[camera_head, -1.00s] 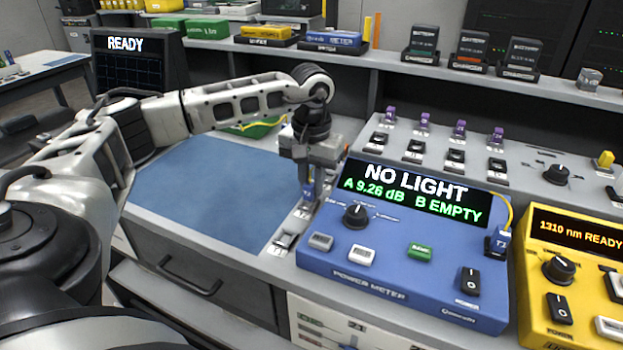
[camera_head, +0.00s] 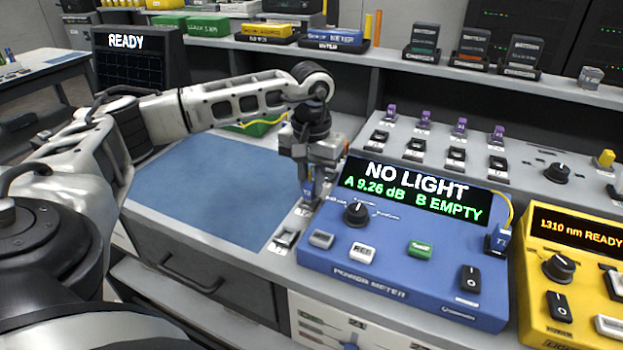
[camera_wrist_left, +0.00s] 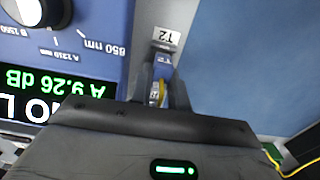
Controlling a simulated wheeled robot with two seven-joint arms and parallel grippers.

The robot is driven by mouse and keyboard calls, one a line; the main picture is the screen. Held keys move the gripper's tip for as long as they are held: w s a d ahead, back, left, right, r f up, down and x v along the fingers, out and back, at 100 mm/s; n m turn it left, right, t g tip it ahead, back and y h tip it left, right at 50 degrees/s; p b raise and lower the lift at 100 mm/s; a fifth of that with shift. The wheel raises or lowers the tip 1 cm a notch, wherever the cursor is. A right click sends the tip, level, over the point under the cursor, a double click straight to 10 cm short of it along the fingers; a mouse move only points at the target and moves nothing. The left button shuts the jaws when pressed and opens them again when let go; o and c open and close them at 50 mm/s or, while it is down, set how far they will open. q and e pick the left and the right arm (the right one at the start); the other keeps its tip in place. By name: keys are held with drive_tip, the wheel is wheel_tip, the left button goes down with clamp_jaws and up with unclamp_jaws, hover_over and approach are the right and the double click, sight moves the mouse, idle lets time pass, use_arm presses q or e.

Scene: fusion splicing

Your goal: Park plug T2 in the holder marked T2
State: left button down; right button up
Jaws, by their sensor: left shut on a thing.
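My left gripper (camera_head: 312,192) points down beside the left edge of the blue power meter (camera_head: 400,262). It is shut on plug T2 (camera_head: 306,188), a small blue plug that also shows between the fingers in the left wrist view (camera_wrist_left: 162,66). A white T2 label (camera_wrist_left: 166,38) lies just beyond the plug in the left wrist view. The holder marked T2 is mostly hidden by the gripper and plug, so I cannot tell whether the plug is seated in it. My right gripper is not in view.
Another small holder (camera_head: 285,240) sits nearer, left of the meter. A blue mat (camera_head: 210,190) lies clear to the left. Plug T1 (camera_head: 498,240) stands at the meter's right side, by the yellow light source (camera_head: 575,275). The meter reads NO LIGHT, B EMPTY.

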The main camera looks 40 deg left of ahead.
use_arm(q)
drive_tip(key=shift+f+b, duration=0.35)
drive_tip(key=shift+f, duration=0.2)
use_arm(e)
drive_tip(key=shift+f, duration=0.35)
use_arm(q)
drive_tip(key=c, duration=1.3)
unclamp_jaws()
drive_tip(key=shift+o, duration=0.2)
drive_tip(key=shift+r, duration=0.4)
wheel_tip(320, 180, up, 15)
drive_tip(key=p, duration=0.1)
drive_tip(key=shift+r, duration=0.15)
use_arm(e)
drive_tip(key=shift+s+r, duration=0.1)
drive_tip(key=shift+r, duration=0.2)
